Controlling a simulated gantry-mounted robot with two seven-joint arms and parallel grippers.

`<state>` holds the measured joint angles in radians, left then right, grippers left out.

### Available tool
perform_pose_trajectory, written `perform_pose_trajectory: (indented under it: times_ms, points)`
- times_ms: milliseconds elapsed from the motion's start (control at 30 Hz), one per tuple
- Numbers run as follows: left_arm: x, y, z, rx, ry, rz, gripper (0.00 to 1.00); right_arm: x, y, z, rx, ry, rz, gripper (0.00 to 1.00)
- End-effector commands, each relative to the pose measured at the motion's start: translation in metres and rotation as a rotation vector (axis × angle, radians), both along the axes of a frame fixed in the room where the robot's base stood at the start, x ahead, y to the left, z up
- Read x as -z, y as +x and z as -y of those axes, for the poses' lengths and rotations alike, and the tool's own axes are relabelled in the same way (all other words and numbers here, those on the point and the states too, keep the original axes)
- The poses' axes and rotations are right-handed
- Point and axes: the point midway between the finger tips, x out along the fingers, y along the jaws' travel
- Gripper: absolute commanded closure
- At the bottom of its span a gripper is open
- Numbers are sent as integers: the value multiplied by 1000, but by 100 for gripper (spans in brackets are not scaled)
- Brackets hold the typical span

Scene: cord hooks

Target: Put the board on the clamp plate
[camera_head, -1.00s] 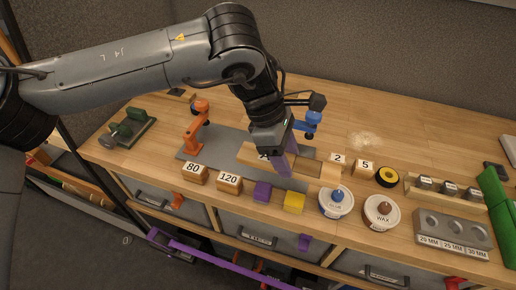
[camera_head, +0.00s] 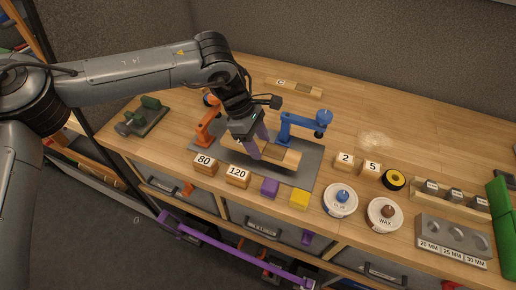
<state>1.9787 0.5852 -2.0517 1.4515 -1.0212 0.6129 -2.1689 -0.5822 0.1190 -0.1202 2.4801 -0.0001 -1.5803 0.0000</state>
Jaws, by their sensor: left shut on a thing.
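A light wooden board (camera_head: 286,158) is over the grey clamp plate (camera_head: 308,173), between the orange clamp (camera_head: 206,128) at its left and the blue clamp (camera_head: 300,124) at its right. My left gripper (camera_head: 258,148), with purple fingers, is shut on the board near its middle and hides part of it. I cannot tell whether the board touches the plate or is slightly above it. My right gripper is not in view.
Blocks marked 80 (camera_head: 205,165) and 120 (camera_head: 237,176), a purple block (camera_head: 269,187) and a yellow block (camera_head: 299,199) line the plate's front. A strip marked C (camera_head: 294,88) lies behind. Two round tins (camera_head: 340,200) stand right. The bench's back right is mostly clear.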

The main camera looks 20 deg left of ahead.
Motion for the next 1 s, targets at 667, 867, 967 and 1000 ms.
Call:
perform_pose_trajectory:
  times_ms: [667,867,967,1000]
  points:
    - [40,0,-1,-1,1,0,41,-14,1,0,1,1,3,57]
    - [40,0,-1,-1,1,0,22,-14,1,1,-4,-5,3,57]
    - [40,0,-1,-1,1,0,22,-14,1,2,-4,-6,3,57]
    - [40,0,-1,-1,1,0,22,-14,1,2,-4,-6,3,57]
